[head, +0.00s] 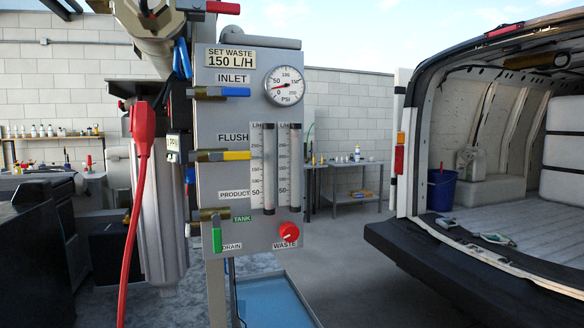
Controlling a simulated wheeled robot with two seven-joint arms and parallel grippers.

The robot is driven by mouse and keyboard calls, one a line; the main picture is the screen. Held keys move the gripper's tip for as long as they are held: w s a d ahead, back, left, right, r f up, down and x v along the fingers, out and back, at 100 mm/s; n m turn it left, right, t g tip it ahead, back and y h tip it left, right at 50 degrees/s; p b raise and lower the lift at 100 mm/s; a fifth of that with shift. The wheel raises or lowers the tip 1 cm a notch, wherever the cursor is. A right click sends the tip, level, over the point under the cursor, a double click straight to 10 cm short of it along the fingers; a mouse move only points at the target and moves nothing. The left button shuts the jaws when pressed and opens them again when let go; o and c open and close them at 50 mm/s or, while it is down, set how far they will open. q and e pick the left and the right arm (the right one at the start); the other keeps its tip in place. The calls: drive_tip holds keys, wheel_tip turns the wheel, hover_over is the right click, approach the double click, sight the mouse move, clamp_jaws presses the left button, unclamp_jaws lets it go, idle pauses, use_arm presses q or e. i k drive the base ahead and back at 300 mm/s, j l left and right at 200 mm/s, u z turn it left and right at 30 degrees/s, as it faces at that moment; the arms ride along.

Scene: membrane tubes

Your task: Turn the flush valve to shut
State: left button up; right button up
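The flush valve is on the left edge of a grey upright panel (232,123), beside the label FLUSH. Its yellow lever (237,156) lies level and points right, in line with its brass body (208,156). Neither of my grippers shows in the head view, and nothing touches the yellow lever.
Above is the inlet valve's blue lever (236,92), level. Below, a green lever (217,240) hangs down by DRAIN. The panel bears a pressure gauge (284,86), two flow tubes and a red waste knob (289,232). A red plug (143,128) and cable hang left.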

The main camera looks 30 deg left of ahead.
sight(225, 156)
drive_tip(key=u, duration=1.3)
